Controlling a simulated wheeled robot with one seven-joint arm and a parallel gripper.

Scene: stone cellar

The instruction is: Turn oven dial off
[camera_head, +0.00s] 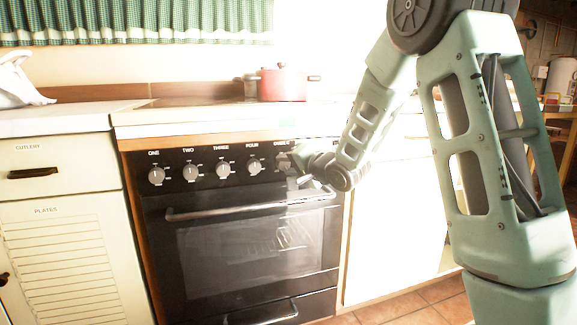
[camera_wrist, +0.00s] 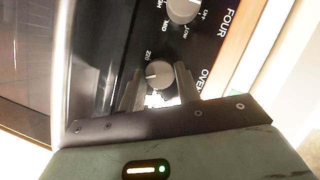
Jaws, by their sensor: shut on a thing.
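The oven dial (camera_wrist: 158,74) is a round grey knob on the black control panel, next to the label OVEN in the wrist view. My gripper (camera_wrist: 160,86) has one finger on each side of this dial and is shut on it. A number that looks like 220 is printed beside the dial. Its other marks are hidden by my fingers, and its exact setting is hard to read. In the head view my gripper (camera_head: 300,178) is at the right end of the stove's knob row and covers much of the oven dial.
Dial FOUR (camera_wrist: 184,9) is beside the oven dial. Dials ONE (camera_head: 156,175), TWO (camera_head: 190,172) and THREE (camera_head: 223,169) are further left. The oven door handle (camera_head: 235,212) runs just below the panel. A red pot (camera_head: 282,86) stands on the stove top.

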